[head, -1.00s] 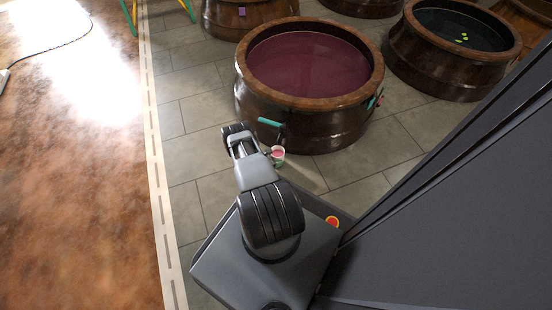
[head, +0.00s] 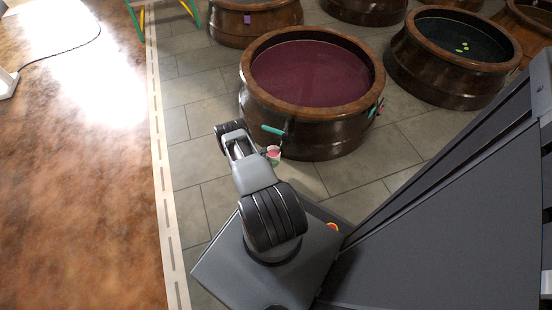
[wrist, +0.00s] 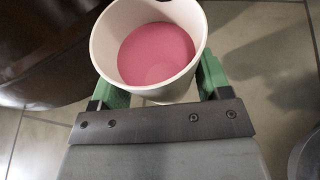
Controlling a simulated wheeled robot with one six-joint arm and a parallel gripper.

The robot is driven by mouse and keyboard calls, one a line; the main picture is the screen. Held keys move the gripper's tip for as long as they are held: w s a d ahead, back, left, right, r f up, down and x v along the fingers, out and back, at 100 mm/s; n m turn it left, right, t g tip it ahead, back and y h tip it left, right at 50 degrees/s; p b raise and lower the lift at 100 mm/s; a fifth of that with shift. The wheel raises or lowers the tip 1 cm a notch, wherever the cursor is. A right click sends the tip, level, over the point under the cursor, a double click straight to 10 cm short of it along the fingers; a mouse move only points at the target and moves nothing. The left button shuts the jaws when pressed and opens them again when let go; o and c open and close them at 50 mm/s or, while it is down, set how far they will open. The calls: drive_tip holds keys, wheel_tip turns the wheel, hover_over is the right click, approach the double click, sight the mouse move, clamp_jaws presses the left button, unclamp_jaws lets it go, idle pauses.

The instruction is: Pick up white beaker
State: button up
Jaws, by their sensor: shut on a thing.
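The white beaker (wrist: 105,42) has pink contents and sits between the green fingers of my gripper (wrist: 160,88) in the wrist view. The fingers are shut on its sides. In the head view the beaker (head: 273,150) is small, at the end of my arm, close to the front wall of the vat with dark red liquid. My gripper (head: 274,160) is mostly hidden there behind the beaker and my arm. The beaker looks roughly upright. I cannot tell how high above the floor it is.
The brown vat (head: 330,135) of dark red liquid stands just beyond the beaker, with a teal-handled object (head: 273,130) at its side. More vats stand behind, one with green floating pieces (head: 462,48). Tiled floor (head: 205,160) is clear at left, beside a white strip (head: 160,150).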

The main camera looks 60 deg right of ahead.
drive_tip(key=w+a+b, duration=0.2)
drive_tip(key=w+a, duration=0.6)
drive_tip(key=w, duration=0.5)
drive_tip(key=shift+w+a, duration=0.2)
drive_tip(key=shift+a, duration=0.2)
drive_tip(key=shift+w+a, duration=0.1)
drive_tip(key=shift+w, duration=0.05)
idle(0.4)
drive_tip(key=o, duration=0.6)
drive_tip(key=c, duration=0.6)
